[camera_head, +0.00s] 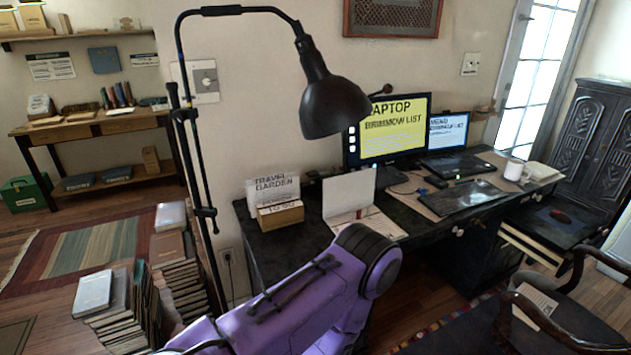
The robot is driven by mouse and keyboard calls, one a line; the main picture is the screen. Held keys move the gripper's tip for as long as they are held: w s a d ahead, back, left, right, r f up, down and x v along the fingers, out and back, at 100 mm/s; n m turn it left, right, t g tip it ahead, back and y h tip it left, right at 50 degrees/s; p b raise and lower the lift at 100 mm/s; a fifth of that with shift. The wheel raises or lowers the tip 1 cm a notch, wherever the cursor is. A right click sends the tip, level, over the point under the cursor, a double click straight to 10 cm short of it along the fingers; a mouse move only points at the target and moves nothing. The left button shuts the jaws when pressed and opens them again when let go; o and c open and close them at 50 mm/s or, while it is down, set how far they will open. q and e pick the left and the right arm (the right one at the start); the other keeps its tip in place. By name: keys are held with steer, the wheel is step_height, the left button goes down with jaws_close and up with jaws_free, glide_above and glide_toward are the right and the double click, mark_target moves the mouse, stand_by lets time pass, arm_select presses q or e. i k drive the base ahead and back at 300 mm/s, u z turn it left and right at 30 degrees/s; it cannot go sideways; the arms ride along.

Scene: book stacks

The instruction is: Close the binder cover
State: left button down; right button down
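What looks like the binder lies open on the dark desk, left of the monitor. Its white cover (349,193) stands up, and the pale, flat part (376,222) lies in front of it with a small red detail. My purple arm rises from the bottom of the view and hides the near edge of the desk in front of the binder. Neither of my grippers shows, so I cannot see whether one is near the cover.
A black lamp (333,105) hangs above the desk. A box with a "Travel Garden" card (274,190) stands left of the binder. A monitor (395,128), laptop (455,163) and mug (514,169) are to the right. Book stacks (183,284) and a chair (560,315) occupy the floor.

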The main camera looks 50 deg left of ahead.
mark_target(343, 195)
steer(key=z, duration=0.05)
steer(key=k, duration=0.2)
steer(key=u, duration=0.9)
